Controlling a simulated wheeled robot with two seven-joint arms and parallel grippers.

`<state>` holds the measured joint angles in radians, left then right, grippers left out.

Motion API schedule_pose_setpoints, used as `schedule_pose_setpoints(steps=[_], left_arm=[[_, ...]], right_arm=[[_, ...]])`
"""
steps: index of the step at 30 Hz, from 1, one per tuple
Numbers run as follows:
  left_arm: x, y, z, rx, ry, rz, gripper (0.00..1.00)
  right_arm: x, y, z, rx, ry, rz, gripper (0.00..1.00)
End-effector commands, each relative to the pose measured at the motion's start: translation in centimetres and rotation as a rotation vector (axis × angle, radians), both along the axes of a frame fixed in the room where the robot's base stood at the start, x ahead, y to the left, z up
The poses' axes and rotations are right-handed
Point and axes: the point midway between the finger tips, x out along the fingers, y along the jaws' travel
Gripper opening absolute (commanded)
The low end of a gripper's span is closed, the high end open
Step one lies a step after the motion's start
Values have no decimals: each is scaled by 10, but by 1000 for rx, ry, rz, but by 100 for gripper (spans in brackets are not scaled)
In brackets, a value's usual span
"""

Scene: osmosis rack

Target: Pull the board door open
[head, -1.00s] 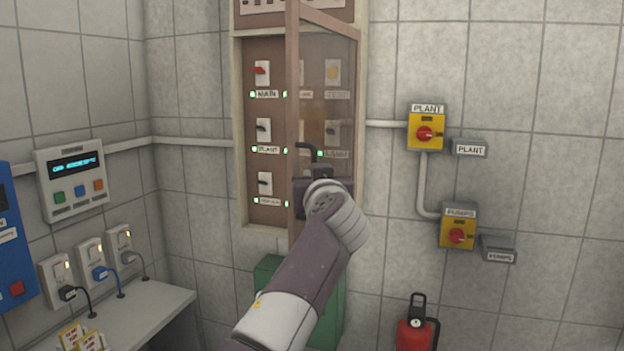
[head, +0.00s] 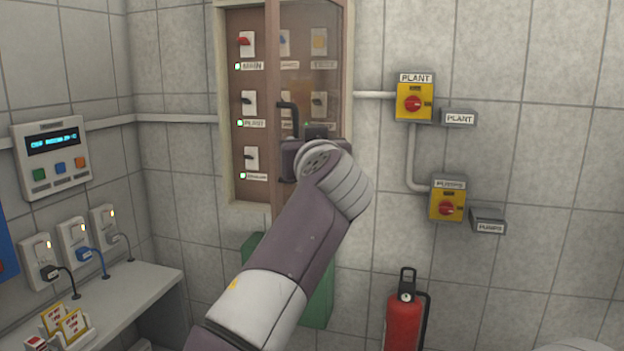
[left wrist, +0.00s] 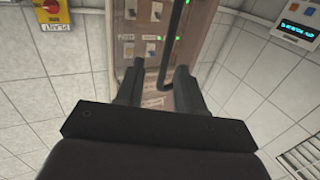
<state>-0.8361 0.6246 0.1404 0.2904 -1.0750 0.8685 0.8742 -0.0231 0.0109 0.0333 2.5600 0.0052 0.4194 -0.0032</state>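The board door (head: 318,85) is a brown-framed clear panel, standing partly open from the cabinet on the back wall. Its free edge is on the left, and the switches behind it show through. A black bar handle (head: 294,110) is on the door; it also shows in the left wrist view (left wrist: 173,45). My left gripper (head: 303,142) is at the handle's lower part. In the left wrist view its fingers are apart with the bar between them, nearer the right finger, with a gap on the other side. Contact is unclear. My right gripper is out of view.
Yellow switch boxes (head: 414,101) (head: 447,205) are on the wall to the right. A red fire extinguisher (head: 404,318) stands below them. A green box (head: 319,295) is under the cabinet. A bench (head: 135,290) with sockets above runs along the left.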

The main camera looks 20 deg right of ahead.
Motion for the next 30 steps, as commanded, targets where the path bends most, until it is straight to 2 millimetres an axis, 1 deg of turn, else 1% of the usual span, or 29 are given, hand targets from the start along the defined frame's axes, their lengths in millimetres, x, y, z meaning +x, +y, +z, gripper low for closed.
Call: schedule_pose_setpoints(steps=[1, 3, 5, 7, 9, 13, 21, 23, 24, 25, 26, 27, 29, 30], left_arm=[[-14, 1, -12, -3, -3, -4, 38], [-33, 3, -11, -3, -3, -4, 38], [-48, 5, -9, -2, -4, -3, 38], [-59, 6, 0, 1, 0, -1, 38], [-66, 7, 0, 1, 0, -1, 38], [-73, 7, 0, 0, -1, -1, 38], [-73, 7, 0, 1, -1, 0, 38], [-73, 7, 0, 30, -6, -3, 38], [-74, 2, 1, 75, -15, -26, 38], [-72, -8, -10, 127, 2, -61, 38], [-71, -19, -26, 178, 29, -94, 38], [-69, -34, -53, 252, 76, -146, 38], [-69, -53, -106, 376, 173, -237, 38], [-66, -53, -146, 457, 256, -291, 38]], right_arm=[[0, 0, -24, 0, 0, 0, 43], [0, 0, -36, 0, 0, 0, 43], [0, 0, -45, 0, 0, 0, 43], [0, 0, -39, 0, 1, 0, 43], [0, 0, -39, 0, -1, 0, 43], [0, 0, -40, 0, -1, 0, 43], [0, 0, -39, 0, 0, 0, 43], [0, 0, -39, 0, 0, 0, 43], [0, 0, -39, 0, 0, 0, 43], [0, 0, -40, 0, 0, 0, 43], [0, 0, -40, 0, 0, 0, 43], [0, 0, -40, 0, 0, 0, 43], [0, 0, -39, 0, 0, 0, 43], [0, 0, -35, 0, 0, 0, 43]])
